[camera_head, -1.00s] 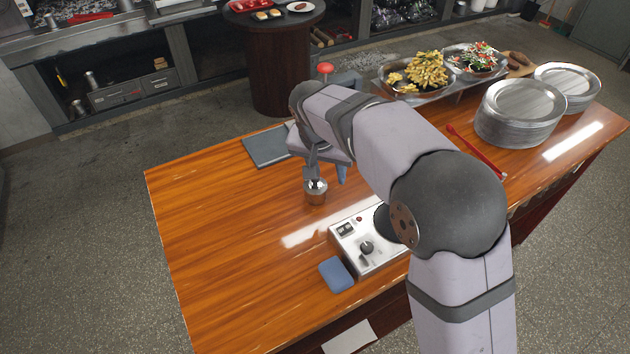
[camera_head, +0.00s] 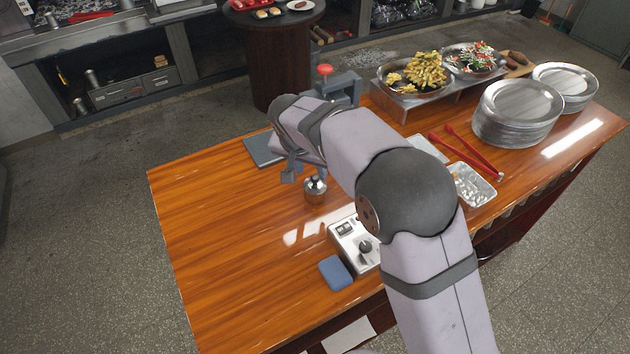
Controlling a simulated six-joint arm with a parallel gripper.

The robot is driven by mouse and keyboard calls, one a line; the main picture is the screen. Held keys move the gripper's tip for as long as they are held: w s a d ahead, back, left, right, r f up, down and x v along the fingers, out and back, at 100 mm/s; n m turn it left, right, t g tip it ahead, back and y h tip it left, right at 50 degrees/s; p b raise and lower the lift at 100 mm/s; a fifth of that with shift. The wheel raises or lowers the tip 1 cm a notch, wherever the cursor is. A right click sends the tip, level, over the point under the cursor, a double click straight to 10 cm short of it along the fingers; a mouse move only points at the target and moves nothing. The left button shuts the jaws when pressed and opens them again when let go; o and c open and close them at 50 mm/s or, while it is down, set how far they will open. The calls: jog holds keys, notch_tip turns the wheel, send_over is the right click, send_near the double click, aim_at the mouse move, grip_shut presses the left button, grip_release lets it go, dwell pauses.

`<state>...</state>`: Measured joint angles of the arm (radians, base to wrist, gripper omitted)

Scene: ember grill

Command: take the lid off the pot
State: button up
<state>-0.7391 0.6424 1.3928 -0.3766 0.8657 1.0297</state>
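A small metal pot (camera_head: 315,195) stands on the wooden table, with its lid (camera_head: 315,184) on top; a dark knob shows on the lid. My gripper (camera_head: 292,172) is just behind and to the left of the pot, seemingly apart from it. One grey finger hangs down beside the lid; the rest of the gripper is hidden behind my arm, so I cannot tell how far it is open. I see nothing held in it.
A control box (camera_head: 355,244) and a blue pad (camera_head: 336,273) lie in front of the pot. A dark slab (camera_head: 263,150) lies behind it. Red tongs (camera_head: 466,154), a clear tray (camera_head: 472,186) and stacked plates (camera_head: 517,112) are at right. The table's left side is clear.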

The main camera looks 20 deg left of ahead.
aim_at(315, 177)
jog(key=shift+p+x, duration=0.9)
jog(key=shift+x, duration=1.1)
jog(key=shift+s+d, duration=0.1)
jog(key=shift+d, duration=0.1)
grip_shut()
